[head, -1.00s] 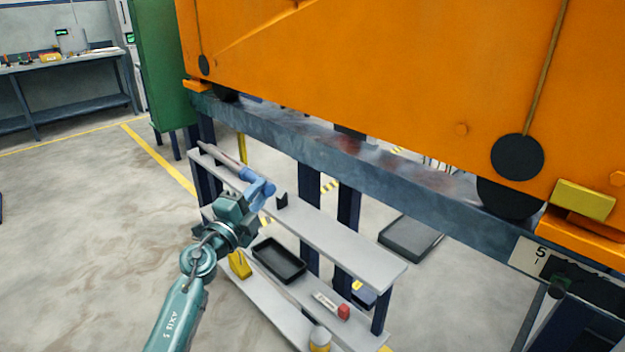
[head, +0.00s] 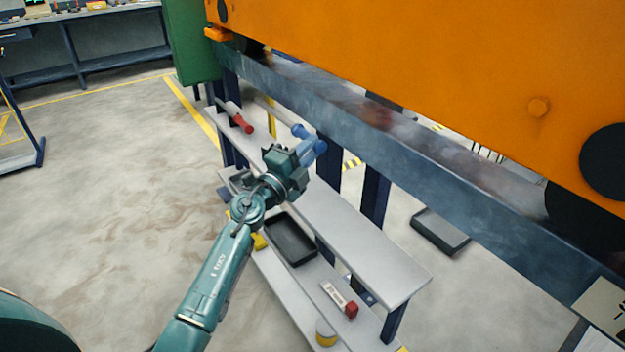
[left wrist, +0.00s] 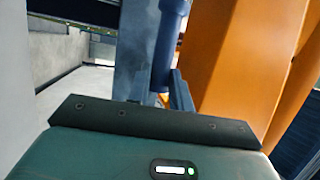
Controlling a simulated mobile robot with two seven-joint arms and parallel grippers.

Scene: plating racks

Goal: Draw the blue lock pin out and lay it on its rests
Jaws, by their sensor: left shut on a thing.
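My left gripper (head: 304,152) is shut on the blue handle of the lock pin (head: 315,147), above the upper grey shelf (head: 360,235). A blue knob shows at its far side, and a pale rod runs from there toward the back left. In the left wrist view the blue handle (left wrist: 170,45) stands up beyond the gripper's palm, with a dark finger at its right. The pin looks clear of the shelf, but the gap is hard to judge. I cannot make out its rests; the gripper and arm cover part of the shelf. My right gripper is not in view.
A pale rod with a red end (head: 243,124) lies at the shelf's far end. The lower shelf holds a black tray (head: 291,240), a red-ended item (head: 350,309) and a yellow-banded pot (head: 326,333). The orange machine (head: 430,70) and its steel beam (head: 330,115) stand behind.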

